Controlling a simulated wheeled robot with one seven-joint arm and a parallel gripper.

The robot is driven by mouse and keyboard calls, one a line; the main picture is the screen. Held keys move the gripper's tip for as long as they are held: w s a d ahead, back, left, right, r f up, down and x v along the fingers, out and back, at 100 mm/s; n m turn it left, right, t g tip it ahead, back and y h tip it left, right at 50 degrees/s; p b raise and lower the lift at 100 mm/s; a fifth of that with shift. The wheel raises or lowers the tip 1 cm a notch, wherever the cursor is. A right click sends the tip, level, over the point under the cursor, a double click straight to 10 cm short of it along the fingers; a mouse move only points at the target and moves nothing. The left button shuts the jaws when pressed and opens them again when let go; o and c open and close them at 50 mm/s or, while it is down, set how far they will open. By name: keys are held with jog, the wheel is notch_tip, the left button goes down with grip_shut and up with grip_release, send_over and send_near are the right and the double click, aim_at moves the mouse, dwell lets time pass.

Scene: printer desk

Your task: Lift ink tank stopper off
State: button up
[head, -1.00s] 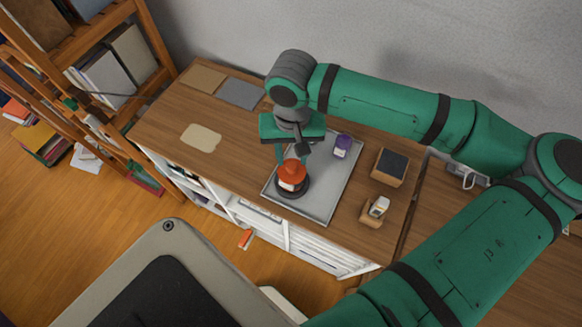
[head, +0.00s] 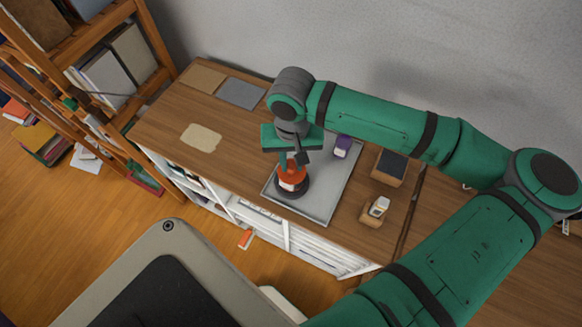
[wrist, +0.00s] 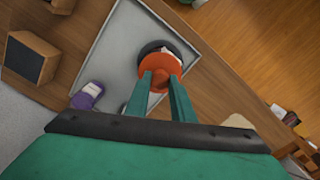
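The ink tank (head: 289,186) is a small bottle with a pale label, seated in a dark round base (head: 298,193) on a grey tray. Its orange stopper (head: 293,174) is on top; in the wrist view the stopper (wrist: 160,65) shows as an orange disc. My gripper (head: 292,164) is directly above the tank and points down. In the wrist view my gripper's two fingers (wrist: 160,80) are apart, with their tips over the stopper and orange showing between and outside them. Whether the fingertips touch the stopper cannot be told.
A dark-topped wooden block (head: 389,167) and a small wooden holder (head: 375,211) are right of the tray.

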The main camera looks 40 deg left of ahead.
aim_at(292, 165)
jog(key=shift+r, duration=0.6)
dwell(0.3)
jog(key=shift+r, duration=2.5)
